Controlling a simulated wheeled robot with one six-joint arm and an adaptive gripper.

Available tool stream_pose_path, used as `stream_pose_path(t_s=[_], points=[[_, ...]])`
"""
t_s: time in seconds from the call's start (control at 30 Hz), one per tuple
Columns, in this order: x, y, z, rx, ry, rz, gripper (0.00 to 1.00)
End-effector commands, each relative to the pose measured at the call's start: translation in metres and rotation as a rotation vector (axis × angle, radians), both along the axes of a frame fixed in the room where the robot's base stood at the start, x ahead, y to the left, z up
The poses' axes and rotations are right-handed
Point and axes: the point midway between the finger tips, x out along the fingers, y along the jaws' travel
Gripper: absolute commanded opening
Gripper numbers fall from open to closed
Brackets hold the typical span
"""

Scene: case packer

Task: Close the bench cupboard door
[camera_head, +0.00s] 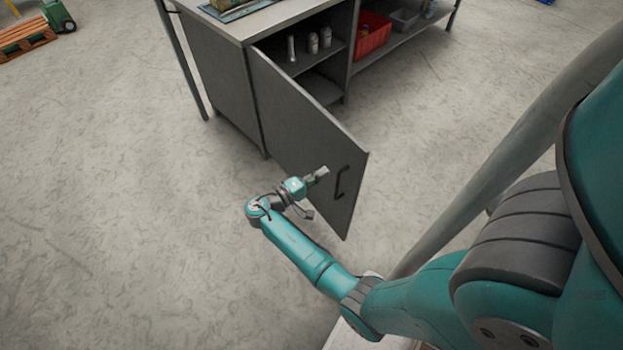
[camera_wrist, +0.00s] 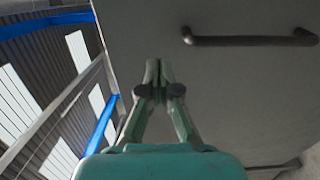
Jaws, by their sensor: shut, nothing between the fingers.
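The grey cupboard door (camera_head: 300,130) stands wide open, swung out from the left side of the bench cupboard (camera_head: 315,85). Its dark bar handle (camera_head: 342,182) is near the free edge. My gripper (camera_head: 322,172) is shut and empty, in front of the door's outer face and a little left of the handle. In the wrist view my gripper (camera_wrist: 158,66) points along the grey door panel (camera_wrist: 230,90), with the handle (camera_wrist: 250,41) up and to the right of the fingertips. Whether the fingertips touch the door I cannot tell.
Inside the cupboard, several small cans (camera_head: 313,42) stand on a shelf. A red bin (camera_head: 371,36) and a grey bin (camera_head: 404,19) are on the open shelf to the right. A wooden pallet (camera_head: 25,36) lies far left. The floor (camera_head: 120,210) left of the door is clear.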

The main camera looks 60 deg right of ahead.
Motion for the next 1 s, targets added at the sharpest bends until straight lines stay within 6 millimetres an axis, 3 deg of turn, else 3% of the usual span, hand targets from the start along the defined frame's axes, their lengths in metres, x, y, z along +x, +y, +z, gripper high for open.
stream_pose_path(t_s=[0.2, 0.4, 0.6, 1.0], points=[[-0.016, -0.038, 0.000, 0.000, 0.000, -0.004, 0.00], [-0.025, -0.062, 0.000, 0.000, 0.000, -0.001, 0.00], [-0.028, -0.072, 0.000, 0.000, 0.000, 0.001, 0.00], [-0.029, -0.073, 0.000, 0.001, 0.000, 0.002, 0.00]])
